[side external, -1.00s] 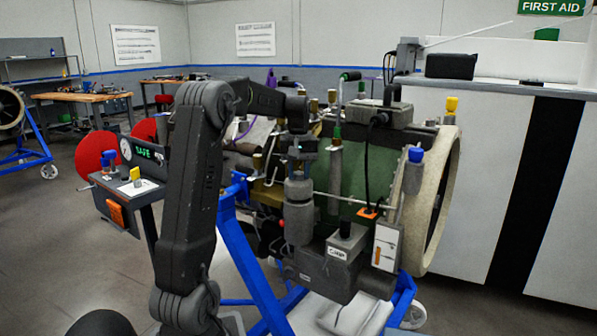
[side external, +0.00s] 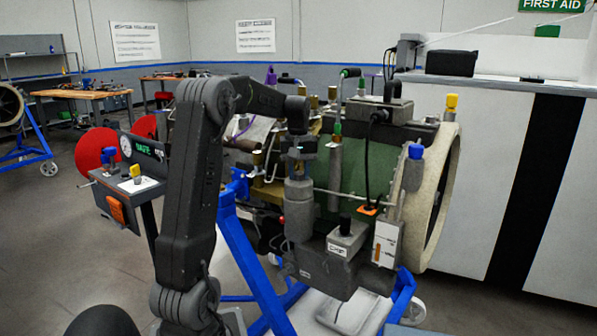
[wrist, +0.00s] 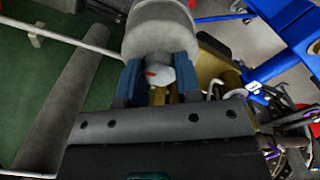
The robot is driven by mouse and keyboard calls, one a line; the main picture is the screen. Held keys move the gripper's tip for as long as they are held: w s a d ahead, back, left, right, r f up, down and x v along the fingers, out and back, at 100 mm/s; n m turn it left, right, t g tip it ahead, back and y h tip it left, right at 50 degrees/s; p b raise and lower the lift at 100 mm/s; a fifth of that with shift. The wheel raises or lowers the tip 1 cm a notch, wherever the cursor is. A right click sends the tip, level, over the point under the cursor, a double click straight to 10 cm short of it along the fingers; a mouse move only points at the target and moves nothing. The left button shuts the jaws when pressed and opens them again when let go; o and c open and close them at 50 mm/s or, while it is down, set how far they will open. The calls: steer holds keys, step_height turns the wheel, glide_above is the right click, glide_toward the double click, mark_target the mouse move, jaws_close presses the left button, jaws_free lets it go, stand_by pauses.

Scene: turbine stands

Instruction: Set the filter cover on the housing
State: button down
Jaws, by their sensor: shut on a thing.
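In the side external view my gripper (side external: 301,152) points down above a grey upright cylinder (side external: 299,215), which I take to be the filter housing with its cover. In the wrist view my gripper (wrist: 157,68) has its blue-padded fingers on both sides of a pale grey faceted knob (wrist: 160,75) with a small red mark. The fingers are shut on this knob, which appears to be the filter cover's top. The broad grey cylinder body (wrist: 160,30) lies beyond the fingers. The seam between cover and housing is too small to tell, so I cannot tell whether they touch.
The green turbine casing (side external: 350,170) with a thin pipe lies right of the cylinder. A grey box with a black knob (side external: 344,238) sits low to its right. The blue stand (side external: 245,260) is below left. A grey post (side external: 335,165) stands close by.

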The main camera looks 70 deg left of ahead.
mark_target(298, 173)
steer(key=shift+f, duration=0.35)
steer(key=shift+f, duration=0.2)
steer(key=c, duration=0.7)
jaws_free()
steer(key=shift+s, duration=0.1)
steer(key=shift+c, duration=0.8)
steer(key=shift+o, duration=1.5)
steer(key=shift+r, duration=3.7)
